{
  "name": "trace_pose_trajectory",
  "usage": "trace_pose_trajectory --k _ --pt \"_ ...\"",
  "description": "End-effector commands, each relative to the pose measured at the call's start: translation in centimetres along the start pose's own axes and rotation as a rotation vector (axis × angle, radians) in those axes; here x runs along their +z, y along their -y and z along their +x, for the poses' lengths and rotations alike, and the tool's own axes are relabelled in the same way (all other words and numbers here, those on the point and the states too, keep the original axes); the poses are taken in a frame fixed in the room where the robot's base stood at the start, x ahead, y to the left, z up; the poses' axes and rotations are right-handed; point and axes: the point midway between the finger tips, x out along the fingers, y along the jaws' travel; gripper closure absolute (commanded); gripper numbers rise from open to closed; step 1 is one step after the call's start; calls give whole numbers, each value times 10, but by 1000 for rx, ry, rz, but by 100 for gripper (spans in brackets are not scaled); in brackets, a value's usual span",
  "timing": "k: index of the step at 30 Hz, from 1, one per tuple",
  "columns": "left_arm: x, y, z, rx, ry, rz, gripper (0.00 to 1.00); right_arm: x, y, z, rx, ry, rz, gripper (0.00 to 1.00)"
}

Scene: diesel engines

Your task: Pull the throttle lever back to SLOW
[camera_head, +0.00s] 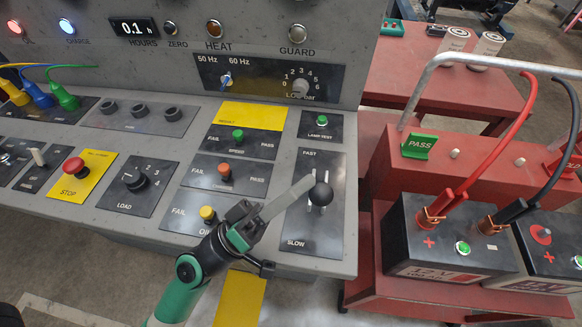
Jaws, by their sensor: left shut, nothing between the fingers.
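The throttle lever has a black ball knob (321,194) and stands on a dark panel (300,225) at the front right corner of the grey console. FAST is printed at the panel's top and SLOW at its bottom. The knob shows between the two words, with pale slot parts around it. My left gripper (308,184) comes in from the lower left, its long grey fingers shut and empty. Its fingertips are at the knob's upper left in the picture; I cannot tell if they touch it. My right gripper is not in view.
Left of the throttle panel are a yellow button (207,213), an orange button (224,170), a green button (238,135) and the LOAD knob (136,180). A red STOP button (74,166) is farther left. A red cart with batteries (445,245) stands to the right.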

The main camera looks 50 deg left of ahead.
Motion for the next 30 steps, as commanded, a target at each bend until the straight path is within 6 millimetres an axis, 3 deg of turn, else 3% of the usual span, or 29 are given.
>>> trace_pose_trajectory --k 8,21,30 --pt "0 0 -2 -2 1 -1 100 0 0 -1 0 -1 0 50" --pt "1 2 -72 -3 -1 1 100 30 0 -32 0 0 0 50" --pt "-1 -1 -75 0 0 -1 100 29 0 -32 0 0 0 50"
